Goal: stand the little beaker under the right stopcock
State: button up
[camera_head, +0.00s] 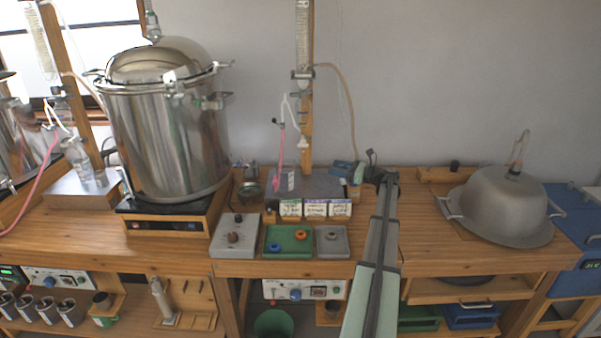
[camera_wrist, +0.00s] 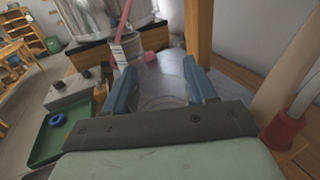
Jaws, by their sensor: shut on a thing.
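My gripper (camera_head: 345,170) is at the end of my arm, low over the right part of the grey slab (camera_head: 315,187) in the head view. In the wrist view the blue fingers of my gripper (camera_wrist: 163,88) are shut on a clear glass vessel, the little beaker (camera_wrist: 165,82), which is faint against the slab. I cannot make out the beaker in the head view, nor tell whether its base touches the slab. The right glass column (camera_head: 302,35) is on a wooden post, left of my gripper. Its stopcock is too small to tell clearly.
A pink tube (camera_head: 281,150) hangs into a small labelled vessel (camera_wrist: 120,55) left of my gripper. Labelled boxes (camera_head: 316,208) stand in front of the slab. A large steel pot (camera_head: 165,125) is at left, a grey dome (camera_head: 498,203) at right.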

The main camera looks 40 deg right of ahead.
jog(key=x, duration=1.6)
jog(key=shift+r, duration=0.1)
jog(key=shift+w+a+f, duration=0.1)
jog(key=shift+w+f, duration=0.1)
jog(key=shift+f, duration=0.7)
jog(key=shift+w+a+f, duration=0.1)
jog(key=shift+w+f, duration=0.15)
jog(key=shift+f, duration=0.65)
jog(key=shift+f, duration=0.1)
jog(key=o, duration=0.8)
jog(key=shift+o, duration=0.2)
jog(key=shift+v, duration=3.75)
